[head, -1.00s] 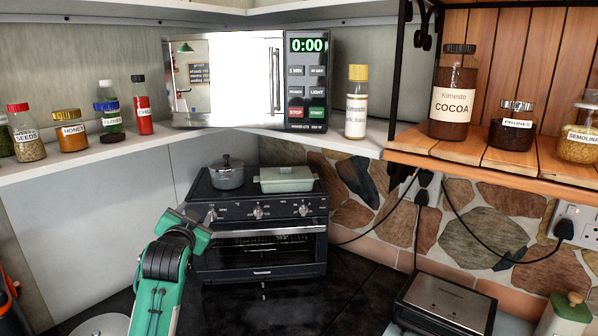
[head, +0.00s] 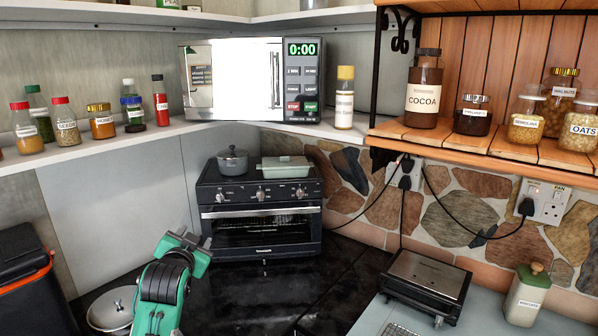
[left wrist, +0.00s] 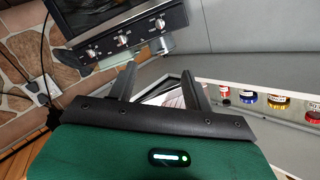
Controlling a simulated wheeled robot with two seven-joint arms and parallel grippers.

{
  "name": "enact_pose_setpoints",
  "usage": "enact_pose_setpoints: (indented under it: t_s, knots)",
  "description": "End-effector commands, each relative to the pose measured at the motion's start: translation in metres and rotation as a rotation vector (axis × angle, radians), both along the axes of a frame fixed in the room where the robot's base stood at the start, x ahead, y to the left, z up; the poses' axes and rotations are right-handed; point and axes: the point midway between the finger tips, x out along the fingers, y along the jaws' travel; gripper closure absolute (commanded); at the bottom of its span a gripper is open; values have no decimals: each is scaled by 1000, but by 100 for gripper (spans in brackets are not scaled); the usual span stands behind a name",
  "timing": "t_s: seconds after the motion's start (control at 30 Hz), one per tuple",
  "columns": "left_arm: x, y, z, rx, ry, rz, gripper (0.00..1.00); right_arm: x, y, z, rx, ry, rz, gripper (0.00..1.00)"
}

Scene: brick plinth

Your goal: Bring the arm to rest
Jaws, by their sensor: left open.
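My left arm comes up from the bottom of the head view, green and black. Its gripper (head: 183,246) is at the arm's upper end, in front of and left of the toaster oven (head: 262,225). In the left wrist view the two dark fingers (left wrist: 158,84) stand apart with nothing held between them. The oven's knobs also show beyond them, turned on its side (left wrist: 130,35). My right gripper is in neither view now.
A pot (head: 233,162) and a green dish (head: 285,167) stand on the oven. A microwave (head: 232,80) and several jars line the shelf above. A grill (head: 425,283) and a canister (head: 526,295) stand at the right. Dark counter lies bare before the oven.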

Motion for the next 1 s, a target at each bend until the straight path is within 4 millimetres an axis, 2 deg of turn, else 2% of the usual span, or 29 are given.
enact_pose_setpoints:
  t_s: [0.2, 0.37, 0.5, 0.57, 0.7, 0.9, 1.0]
  knots:
    - [-30, -2, -53, -39, 104, 2, 50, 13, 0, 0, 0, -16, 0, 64]
    - [-68, -4, -104, -79, 218, 10, 50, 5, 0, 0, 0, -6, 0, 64]
    - [-122, -7, -162, -131, 361, 23, 50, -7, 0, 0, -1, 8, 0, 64]
    - [-148, -8, -185, -154, 426, 31, 50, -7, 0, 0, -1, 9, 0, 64]
    - [-213, -11, -230, -204, 574, 54, 50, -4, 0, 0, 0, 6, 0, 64]
    - [-309, -16, -275, -267, 785, 96, 50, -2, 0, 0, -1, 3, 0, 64]
    - [-348, -18, -286, -291, 865, 117, 50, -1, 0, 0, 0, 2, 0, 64]
